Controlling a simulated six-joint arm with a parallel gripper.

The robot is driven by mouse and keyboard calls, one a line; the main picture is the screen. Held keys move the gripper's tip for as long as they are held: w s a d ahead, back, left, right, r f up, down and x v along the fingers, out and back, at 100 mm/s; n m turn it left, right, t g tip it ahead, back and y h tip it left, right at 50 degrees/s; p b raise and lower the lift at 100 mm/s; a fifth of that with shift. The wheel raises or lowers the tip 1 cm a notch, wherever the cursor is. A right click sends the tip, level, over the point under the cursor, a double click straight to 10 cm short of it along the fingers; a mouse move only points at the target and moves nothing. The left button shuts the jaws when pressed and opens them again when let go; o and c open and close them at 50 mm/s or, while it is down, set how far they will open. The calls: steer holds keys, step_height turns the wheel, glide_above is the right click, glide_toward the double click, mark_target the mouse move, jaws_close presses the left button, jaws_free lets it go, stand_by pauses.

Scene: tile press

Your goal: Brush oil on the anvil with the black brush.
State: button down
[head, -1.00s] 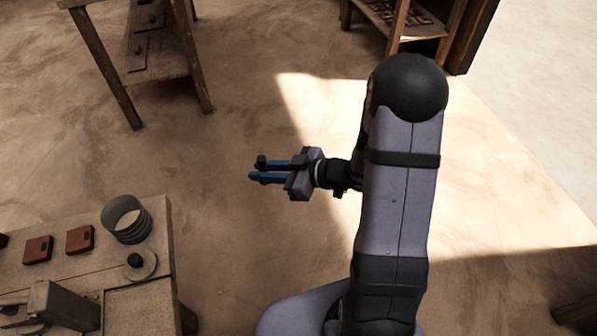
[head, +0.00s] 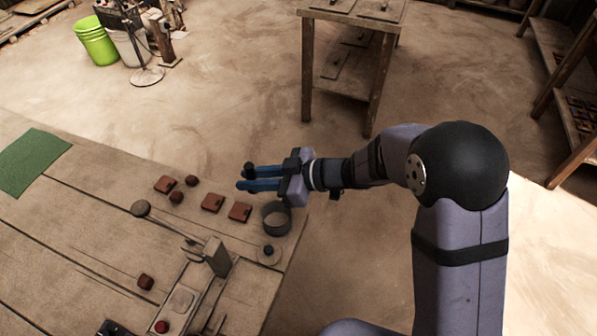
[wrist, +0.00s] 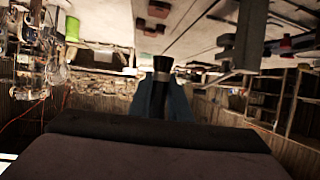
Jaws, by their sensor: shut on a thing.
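My gripper (head: 262,179), with blue fingers, is shut on the black brush (head: 249,168). In the head view, the gripper appears beyond the table's far edge, apart from the press.
A wooden stand (head: 350,55) and a green bucket (head: 97,42) stand behind.

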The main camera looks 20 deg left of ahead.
steer(key=s+a+n+g+p, duration=0.1)
steer(key=s+a, duration=0.1)
steer(key=s, duration=0.3)
steer(key=s+a+r+n+g+h+p, duration=0.1)
steer(key=s+a+g+p, duration=0.1)
steer(key=s, duration=0.4)
steer(key=s+a+r+n+g+p, duration=0.1)
steer(key=s+a+n+p, duration=0.1)
steer(key=s, duration=0.3)
steer(key=shift+s+a+r+g+h, duration=0.1)
steer(key=shift+s+g+h, duration=0.1)
steer(key=shift+g+h, duration=0.15)
steer(key=s+d+f+n+g+h+p, duration=0.1)
steer(key=s+d+f+n+g+h, duration=0.1)
steer(key=s, duration=0.7)
steer(key=s+d+f+n+g+h+p, duration=0.1)
steer(key=s+d+f+n+g, duration=0.1)
steer(key=s+d, duration=0.3)
steer(key=s+f+n, duration=0.1)
steer(key=s, duration=0.3)
steer(key=shift+s+d+f+n+g+h+p, duration=0.2)
steer(key=shift+s+n+g+h+p, duration=0.1)
steer(key=shift+s+g+h+p, duration=0.1)
steer(key=shift+f, duration=0.1)
step_height(320, 180, down, 6)
steer(key=b, duration=0.5)
steer(key=shift+a+b, duration=0.1)
steer(key=shift+b, duration=0.3)
steer(key=shift+f+b, duration=0.3)
steer(key=shift+f, duration=0.2)
